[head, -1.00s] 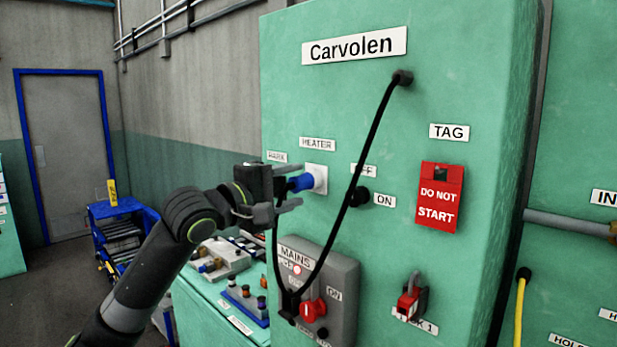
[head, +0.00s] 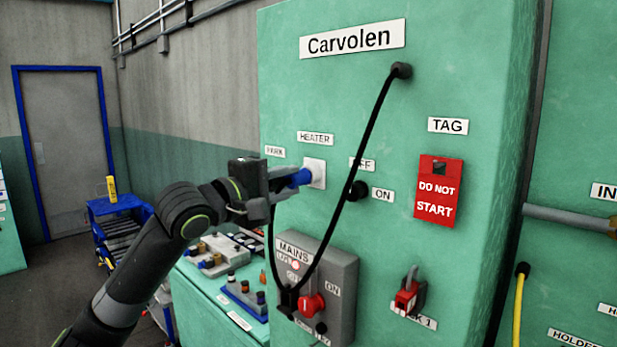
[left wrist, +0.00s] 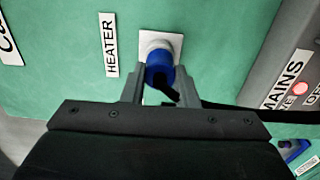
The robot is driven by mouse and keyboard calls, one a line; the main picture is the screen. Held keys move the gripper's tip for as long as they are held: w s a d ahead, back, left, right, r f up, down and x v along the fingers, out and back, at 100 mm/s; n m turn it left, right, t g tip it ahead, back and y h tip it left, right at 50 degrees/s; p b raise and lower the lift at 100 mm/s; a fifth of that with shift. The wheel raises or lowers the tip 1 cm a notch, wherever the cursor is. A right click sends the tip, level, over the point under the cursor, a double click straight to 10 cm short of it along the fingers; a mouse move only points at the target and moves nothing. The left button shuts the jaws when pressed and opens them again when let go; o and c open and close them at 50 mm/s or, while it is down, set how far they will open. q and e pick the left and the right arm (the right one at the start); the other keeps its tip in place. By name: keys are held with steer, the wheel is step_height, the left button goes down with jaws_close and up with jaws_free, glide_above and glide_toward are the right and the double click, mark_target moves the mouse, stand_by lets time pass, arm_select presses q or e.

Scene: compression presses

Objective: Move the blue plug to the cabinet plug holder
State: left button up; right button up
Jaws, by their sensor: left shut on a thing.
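The blue plug (head: 300,178) sits at the white heater socket (head: 316,172) on the green Carvolen cabinet (head: 480,90). My left gripper (head: 290,180) is shut on the plug from the left side. In the left wrist view the blue plug (left wrist: 159,68) is between the two grey fingers, its front against the white socket plate (left wrist: 172,42). A black cable (head: 372,140) runs from the upper cabinet fitting down towards the mains box and up behind my gripper. A PARK label (head: 275,151) is left of the socket; what is below it is hidden by my gripper. My right gripper is not in view.
The grey mains box (head: 345,290) with a red switch (head: 311,306) juts out below. A red DO NOT START tag (head: 438,190) and a red padlock (head: 408,297) are on the right. A green bench (head: 205,293) with small parts stands lower left.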

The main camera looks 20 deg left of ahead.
mark_target(282, 182)
arm_select(q)
steer(key=shift+v, duration=0.8)
steer(key=shift+s+a, duration=0.15)
steer(key=shift+s, duration=0.1)
steer(key=shift+s, duration=0.25)
steer(key=shift+b, duration=0.35)
steer(key=shift+b+v, duration=1.3)
steer(key=shift+v, duration=0.65)
steer(key=shift+r, duration=0.1)
